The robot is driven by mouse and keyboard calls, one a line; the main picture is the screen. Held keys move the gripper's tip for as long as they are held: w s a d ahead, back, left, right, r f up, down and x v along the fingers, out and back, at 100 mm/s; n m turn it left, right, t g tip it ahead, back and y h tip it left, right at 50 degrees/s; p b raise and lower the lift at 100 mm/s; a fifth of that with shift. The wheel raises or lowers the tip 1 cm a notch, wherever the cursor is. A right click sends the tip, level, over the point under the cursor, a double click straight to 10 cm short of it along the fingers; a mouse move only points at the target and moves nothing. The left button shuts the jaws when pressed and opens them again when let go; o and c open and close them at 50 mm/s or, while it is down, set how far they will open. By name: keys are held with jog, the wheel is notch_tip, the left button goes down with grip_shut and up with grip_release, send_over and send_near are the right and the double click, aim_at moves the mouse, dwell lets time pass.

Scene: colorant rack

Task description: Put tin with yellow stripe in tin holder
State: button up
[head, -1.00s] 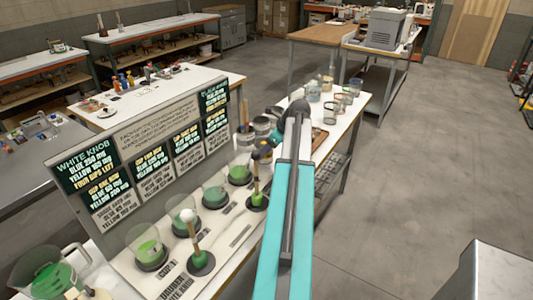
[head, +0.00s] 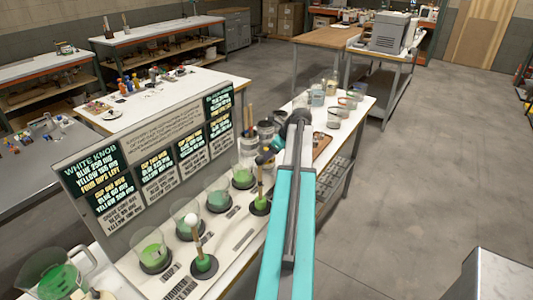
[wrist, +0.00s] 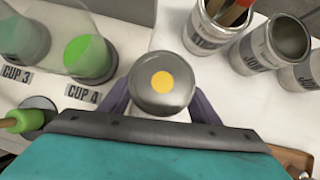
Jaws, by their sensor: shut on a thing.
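A round grey tin (wrist: 164,82) with a yellow dot on its top sits between the purple fingers of my gripper (wrist: 163,105) in the wrist view. The gripper is shut on it. Its side is mostly hidden from above, so I see no stripe. The tin is over the white bench top, right of the CUP 4 label and left of the labelled tins. I cannot tell whether it touches the bench. I cannot make out the tin holder in either view.
Labelled tins (wrist: 270,46) stand at the wrist view's upper right; one holds sticks. Green cup 4 (wrist: 90,55) and a green-based plunger (wrist: 25,118) are at left. A text board (head: 150,150) runs along the bench. Glass jars (head: 335,112) stand at its far end.

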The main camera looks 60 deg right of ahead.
jog(key=shift+f+p, duration=0.3)
jog(key=shift+f, duration=0.65)
jog(key=shift+f, duration=0.1)
jog(key=o, duration=1.6)
jog(key=shift+b+v, duration=1.35)
jog(key=shift+v, duration=4.75)
